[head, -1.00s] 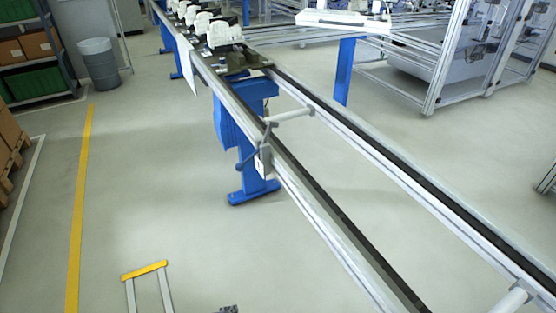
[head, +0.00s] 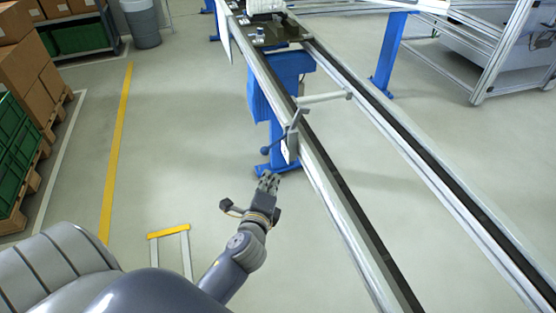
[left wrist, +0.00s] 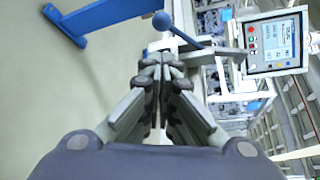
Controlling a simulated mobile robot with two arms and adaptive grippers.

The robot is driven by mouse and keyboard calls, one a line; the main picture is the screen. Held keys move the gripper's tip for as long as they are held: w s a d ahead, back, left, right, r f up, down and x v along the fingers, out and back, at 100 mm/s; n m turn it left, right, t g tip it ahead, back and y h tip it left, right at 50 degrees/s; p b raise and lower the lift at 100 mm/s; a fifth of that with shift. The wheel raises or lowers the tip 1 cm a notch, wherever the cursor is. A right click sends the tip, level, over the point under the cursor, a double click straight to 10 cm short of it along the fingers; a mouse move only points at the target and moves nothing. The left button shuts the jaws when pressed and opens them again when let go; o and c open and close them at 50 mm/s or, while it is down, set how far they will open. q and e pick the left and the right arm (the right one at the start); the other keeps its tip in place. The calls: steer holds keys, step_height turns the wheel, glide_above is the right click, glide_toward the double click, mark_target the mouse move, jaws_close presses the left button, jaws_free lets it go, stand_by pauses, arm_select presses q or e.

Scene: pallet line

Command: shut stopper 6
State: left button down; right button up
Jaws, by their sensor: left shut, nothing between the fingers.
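The stopper (head: 294,132) is a grey bracket on the near rail of the conveyor, with a lever that ends in a dark blue ball knob (head: 265,151). The lever points left and down, out from the rail. A white plate hangs below the bracket; its number cannot be read. My left gripper (head: 268,181) is shut and empty, below the knob in the head view and apart from it in the picture. In the left wrist view the blue knob (left wrist: 161,20) and its rod show just beyond the shut fingertips (left wrist: 160,62). My right gripper is not in view.
A dark pallet (head: 268,36) with a white part sits up the line. A crossbar (head: 323,97) joins the rails. A blue conveyor leg (head: 277,150) stands behind my gripper. A yellow-topped frame (head: 168,231) stands on the floor. A screen panel (left wrist: 275,42) shows at the right.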

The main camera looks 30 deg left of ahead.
arm_select(q)
steer(key=p+x, duration=0.1)
steer(key=x, duration=0.9)
